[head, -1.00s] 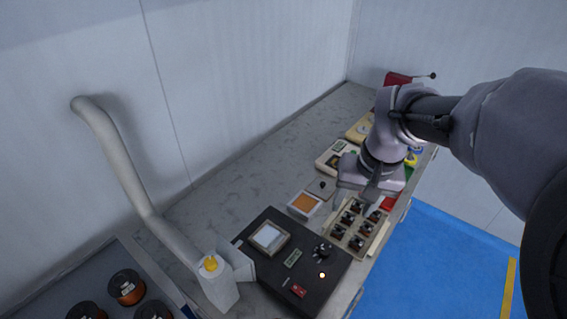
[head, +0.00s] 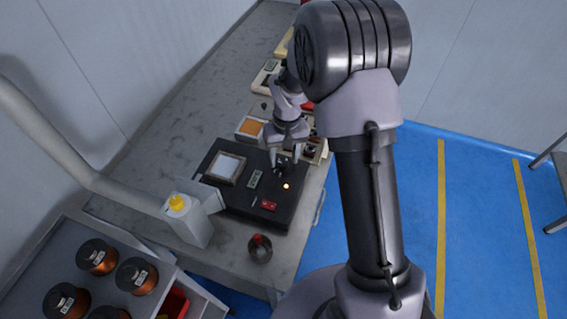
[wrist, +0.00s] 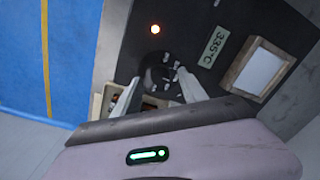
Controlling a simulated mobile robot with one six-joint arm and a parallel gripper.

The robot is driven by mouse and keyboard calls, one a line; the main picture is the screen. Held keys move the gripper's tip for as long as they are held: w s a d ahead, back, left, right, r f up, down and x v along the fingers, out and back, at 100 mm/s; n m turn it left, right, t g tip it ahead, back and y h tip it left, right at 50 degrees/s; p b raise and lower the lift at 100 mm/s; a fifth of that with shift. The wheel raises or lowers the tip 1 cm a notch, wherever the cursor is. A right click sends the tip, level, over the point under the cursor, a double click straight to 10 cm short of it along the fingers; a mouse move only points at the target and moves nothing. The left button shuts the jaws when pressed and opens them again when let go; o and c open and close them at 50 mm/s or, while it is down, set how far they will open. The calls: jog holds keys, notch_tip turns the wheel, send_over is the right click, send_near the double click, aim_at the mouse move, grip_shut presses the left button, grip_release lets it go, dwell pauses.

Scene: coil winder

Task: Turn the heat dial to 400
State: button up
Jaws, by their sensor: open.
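The heat dial (wrist: 157,66) is a dark round knob with pale marks around it, on a black solder station (head: 232,203). The station's display (wrist: 213,46) reads 335°C in the wrist view. My gripper (head: 285,158) is open, pointing down over the dial. In the wrist view its two fingertips (wrist: 158,80) sit on either side of the dial's near edge, with nothing held. Whether they touch the dial cannot be told. In the head view the dial (head: 282,169) is partly hidden by the fingers.
An orange lamp (head: 286,186) glows beside the dial and a red switch (head: 268,205) sits near the station's front. A square framed pad (head: 227,168) is at its left. A dark red-topped bottle (head: 260,249) stands nearby.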

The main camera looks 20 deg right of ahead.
jog(key=shift+f, duration=0.7)
grip_shut()
jog(key=shift+m, duration=0.3)
jog(key=m+b, duration=0.1)
jog(key=m, duration=0.3)
jog(key=shift+s+m+b, duration=0.1)
jog(key=shift+m+b, duration=0.4)
jog(key=shift+m, duration=1.5)
jog(key=shift+r, duration=0.1)
